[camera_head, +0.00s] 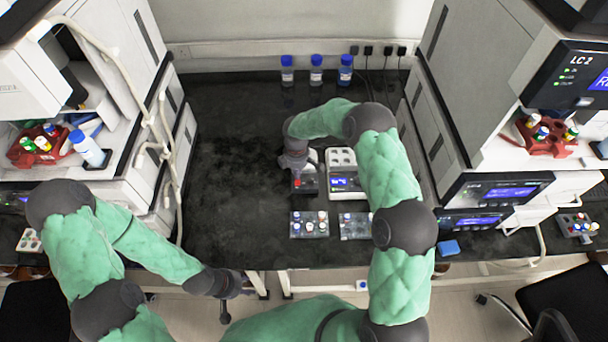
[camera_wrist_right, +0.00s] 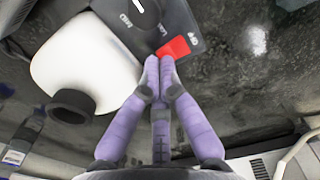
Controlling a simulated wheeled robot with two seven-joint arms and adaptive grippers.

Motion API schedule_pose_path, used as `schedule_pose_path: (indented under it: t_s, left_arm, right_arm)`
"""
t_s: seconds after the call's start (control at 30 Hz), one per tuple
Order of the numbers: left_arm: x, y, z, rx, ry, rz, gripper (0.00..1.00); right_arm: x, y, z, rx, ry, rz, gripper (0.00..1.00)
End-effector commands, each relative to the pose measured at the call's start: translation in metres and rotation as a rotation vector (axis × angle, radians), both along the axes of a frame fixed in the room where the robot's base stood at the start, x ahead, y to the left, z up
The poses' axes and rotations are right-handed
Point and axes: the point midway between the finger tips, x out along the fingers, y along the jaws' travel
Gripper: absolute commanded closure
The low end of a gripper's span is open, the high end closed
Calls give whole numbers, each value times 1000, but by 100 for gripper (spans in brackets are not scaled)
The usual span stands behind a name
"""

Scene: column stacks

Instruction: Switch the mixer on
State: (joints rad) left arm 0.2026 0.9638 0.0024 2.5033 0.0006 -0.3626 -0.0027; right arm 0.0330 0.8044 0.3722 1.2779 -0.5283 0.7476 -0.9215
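The mixer shows in the right wrist view as a rounded white body (camera_wrist_right: 85,65) with a black cup and a dark front panel (camera_wrist_right: 128,22). A red switch (camera_wrist_right: 174,48) sits on the panel's corner. My right gripper (camera_wrist_right: 160,62) has its fingers together and empty, the tips at the switch's edge; I cannot tell whether they touch it. In the head view the mixer (camera_head: 308,183) is partly hidden under my right gripper (camera_head: 296,174). My left gripper (camera_head: 225,305) hangs low by the bench's front edge, away from the mixer; its fingers are unclear.
A white device with a lit blue display (camera_head: 345,183) stands right of the mixer. Two vial racks (camera_head: 309,224) (camera_head: 356,226) lie in front. Several blue-capped bottles (camera_head: 316,72) stand at the back. Instrument stacks flank the bench; its dark left part (camera_head: 230,150) is clear.

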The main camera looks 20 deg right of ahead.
Motion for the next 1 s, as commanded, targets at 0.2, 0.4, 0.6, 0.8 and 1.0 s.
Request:
schedule_pose_path:
  t_s: [0.2, 0.4, 0.6, 0.8, 1.0]
  left_arm:
    - [0, 0, -2, 0, 0, 0, 60]
    - [0, 0, -4, 0, 0, 0, 60]
    - [0, 0, -5, 0, 0, 0, 60]
    - [0, 0, 0, 0, 0, 0, 60]
    - [0, 0, 8, 0, 0, 0, 60]
  right_arm:
    - [0, 0, -3, 0, 0, 0, 100]
    - [-1, 0, -6, 1, 2, 0, 100]
    - [-1, 0, -8, 0, 3, 0, 100]
    - [-2, 1, -1, 0, 5, 1, 100]
    - [-1, 0, 14, 1, 2, 0, 100]
